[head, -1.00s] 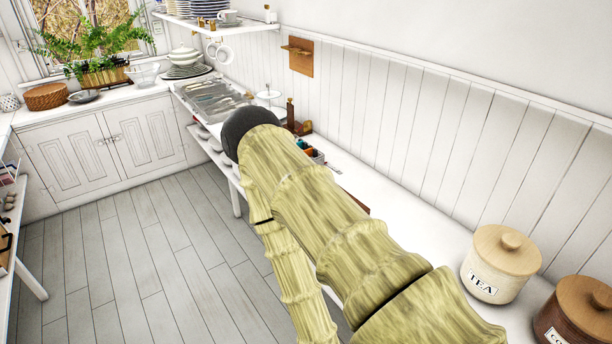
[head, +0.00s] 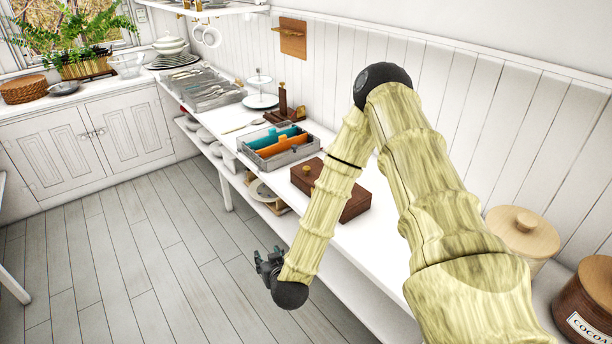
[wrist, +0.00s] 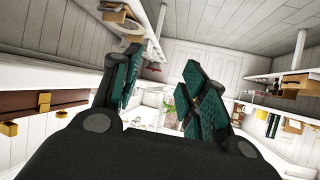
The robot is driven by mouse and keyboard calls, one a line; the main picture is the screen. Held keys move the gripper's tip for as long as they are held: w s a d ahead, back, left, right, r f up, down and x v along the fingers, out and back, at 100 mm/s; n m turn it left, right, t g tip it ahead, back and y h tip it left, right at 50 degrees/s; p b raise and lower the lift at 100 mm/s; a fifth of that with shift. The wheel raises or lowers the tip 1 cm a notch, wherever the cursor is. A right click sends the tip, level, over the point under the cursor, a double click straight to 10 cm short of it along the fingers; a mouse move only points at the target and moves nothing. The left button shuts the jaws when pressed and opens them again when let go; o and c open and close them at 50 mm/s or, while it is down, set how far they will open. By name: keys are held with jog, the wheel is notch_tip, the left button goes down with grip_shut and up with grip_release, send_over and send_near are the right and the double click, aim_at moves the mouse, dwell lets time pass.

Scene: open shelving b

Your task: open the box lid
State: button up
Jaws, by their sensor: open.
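A dark reddish-brown wooden box (head: 346,202) sits on the white counter in the head view, with its lid down. My forearm hides part of its front. In the wrist view, a brown box face with brass fittings (wrist: 42,103) shows at the left edge. My gripper (head: 268,262) is in front of the counter edge, lower and to the left of the box, apart from it. In the wrist view my gripper (wrist: 160,90) has its two dark green finger pads spread, with nothing between them.
A grey tray (head: 282,155) with teal and orange items stands left of the box. Wooden-lidded canisters (head: 523,232) stand at the right. A lower shelf (head: 262,190) with dishes lies under the counter. The grey floor (head: 150,260) in front is clear.

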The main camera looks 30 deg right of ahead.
jog(key=w+d+r+m+t+h+b, duration=0.25)
jog(key=w+d+r+h, duration=0.25)
jog(key=w+d+r, duration=0.4)
jog(key=m+h+b, duration=0.1)
jog(key=m+h, duration=0.2)
jog(key=h, duration=0.1)
send_near(306, 170)
jog(key=shift+w+r+g, duration=0.1)
jog(key=shift+w+g, duration=0.2)
jog(key=shift+g, duration=0.05)
jog(key=shift+w+d+r, duration=0.15)
jog(key=shift+w+d, duration=0.3)
jog(key=p+x, duration=0.1)
jog(key=x, duration=0.8)
jog(key=shift+w+d, duration=0.15)
jog(key=shift+d, duration=0.05)
grip_shut()
